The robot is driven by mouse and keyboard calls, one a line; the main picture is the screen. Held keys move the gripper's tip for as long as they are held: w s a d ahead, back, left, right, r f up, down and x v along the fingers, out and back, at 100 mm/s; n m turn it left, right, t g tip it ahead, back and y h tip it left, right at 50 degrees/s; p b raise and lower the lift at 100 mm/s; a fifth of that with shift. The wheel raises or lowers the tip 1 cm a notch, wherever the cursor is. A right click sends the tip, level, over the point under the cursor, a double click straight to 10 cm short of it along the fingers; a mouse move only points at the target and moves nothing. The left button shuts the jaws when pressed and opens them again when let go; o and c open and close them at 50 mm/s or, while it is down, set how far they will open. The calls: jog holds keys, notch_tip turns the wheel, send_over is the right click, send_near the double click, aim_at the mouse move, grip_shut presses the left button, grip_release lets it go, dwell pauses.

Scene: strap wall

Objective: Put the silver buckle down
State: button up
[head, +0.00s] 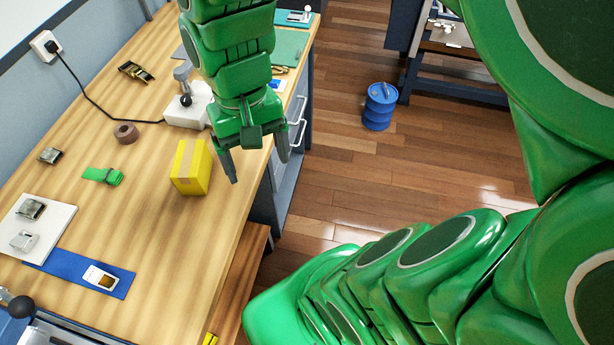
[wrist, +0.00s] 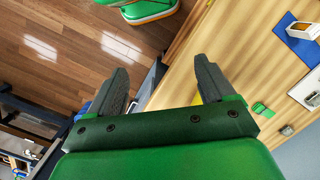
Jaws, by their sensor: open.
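A silver buckle (head: 24,240) lies on a white plate (head: 60,222) at the left of the workbench in the head view. A darker metal buckle (head: 31,208) lies beside it on the same plate. A pale framed buckle (head: 100,278) sits on a blue strap (head: 122,284); it also shows in the wrist view (wrist: 302,32). My gripper (head: 258,169) is open and empty, pointing down near the bench's front edge, right of the yellow box (head: 190,168) and well away from the plate. Its spread fingers show in the wrist view (wrist: 162,65).
A green strap (head: 102,176), a brown roll (head: 125,133), dark buckles (head: 50,156) (head: 135,72) and a white block with a lever (head: 187,108) stand or lie on the bench (head: 160,260). A blue drum (head: 380,106) stands on the wooden floor. Bench space around the green strap is clear.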

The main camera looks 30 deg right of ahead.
jog(key=s+d+f+n, duration=0.1)
jog(key=s+d, duration=0.2)
jog(key=s, duration=0.3)
jog(key=shift+s+d+f, duration=0.25)
jog(key=shift+s+f, duration=0.1)
